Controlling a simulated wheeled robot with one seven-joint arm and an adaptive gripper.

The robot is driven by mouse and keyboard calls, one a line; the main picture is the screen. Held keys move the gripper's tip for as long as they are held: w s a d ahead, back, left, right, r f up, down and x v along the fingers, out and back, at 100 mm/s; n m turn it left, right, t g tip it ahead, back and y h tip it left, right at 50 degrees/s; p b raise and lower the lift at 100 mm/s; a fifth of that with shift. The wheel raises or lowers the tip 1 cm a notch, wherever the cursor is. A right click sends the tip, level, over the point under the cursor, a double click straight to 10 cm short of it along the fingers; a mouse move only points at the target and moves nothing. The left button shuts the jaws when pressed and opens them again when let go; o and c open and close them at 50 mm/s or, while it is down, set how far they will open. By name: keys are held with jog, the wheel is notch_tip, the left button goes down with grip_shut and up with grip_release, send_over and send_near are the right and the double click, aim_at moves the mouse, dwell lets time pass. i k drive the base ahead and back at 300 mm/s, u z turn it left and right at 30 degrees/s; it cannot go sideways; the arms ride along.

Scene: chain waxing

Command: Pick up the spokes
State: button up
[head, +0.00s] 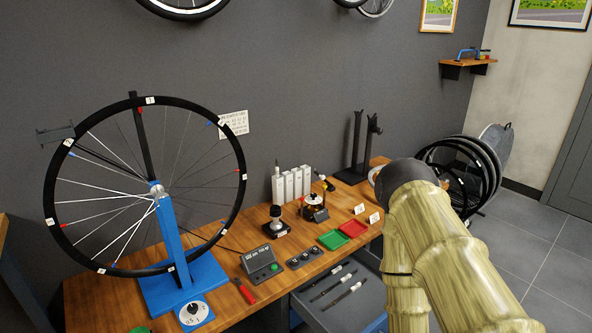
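An open grey drawer (308,317) under the workbench holds several slim dark bundles with pale bands, which look like the spokes (333,284). They lie side by side, slanting, and their details are too small to tell. Spokes are also laced in the large black-rimmed wheel (240,200) on the blue truing stand (173,240) at the left. My arm crosses the right of the view, to the right of the drawer, and may hide part of it. My gripper is not in view.
On the wooden bench (105,305) are a red-handled tool (243,291), a grey box with a green button (262,262), a green tray (333,239), a red tray (353,228) and white upright tubes (291,184). Wheels (462,168) stand at right. Open floor (550,250) lies beyond my arm.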

aim_at(358, 284)
jog(key=u, duration=0.05)
jog(key=k, duration=0.65)
jog(key=z, duration=0.65)
jog(key=i, duration=1.4)
jog(key=u, duration=0.2)
